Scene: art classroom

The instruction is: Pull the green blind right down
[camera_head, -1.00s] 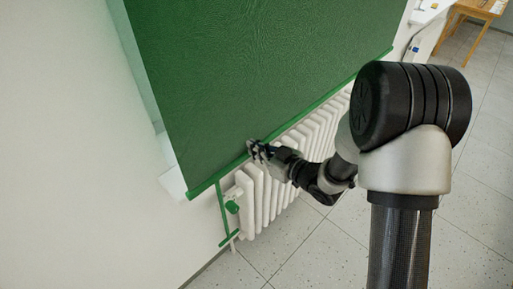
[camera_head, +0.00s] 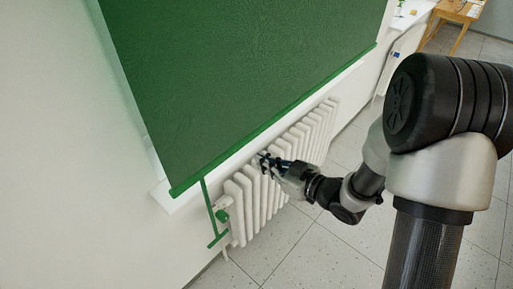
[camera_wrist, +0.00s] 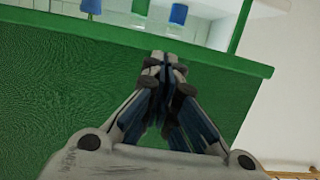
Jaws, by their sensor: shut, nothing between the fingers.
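The green blind (camera_head: 240,70) hangs over the window, its green bottom bar (camera_head: 275,122) slanting across the head view near the white sill. A thin green pull handle (camera_head: 209,208) hangs from the bar's left part and ends in a short crosspiece in front of the radiator. My gripper (camera_head: 264,160) is shut and empty, right of the handle and lower than the bar in the picture. In the wrist view my closed fingers (camera_wrist: 165,62) overlap the blind (camera_wrist: 60,100) near its bar (camera_wrist: 215,58); a green stem (camera_wrist: 240,25) shows beyond, and contact cannot be told.
A white radiator (camera_head: 300,145) with a green valve knob (camera_head: 222,215) stands below the sill (camera_head: 172,203). Blue cups (camera_wrist: 178,13) show at the wrist view's top edge. A wooden table (camera_head: 462,10) is at the far right. The tiled floor (camera_head: 315,250) is clear.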

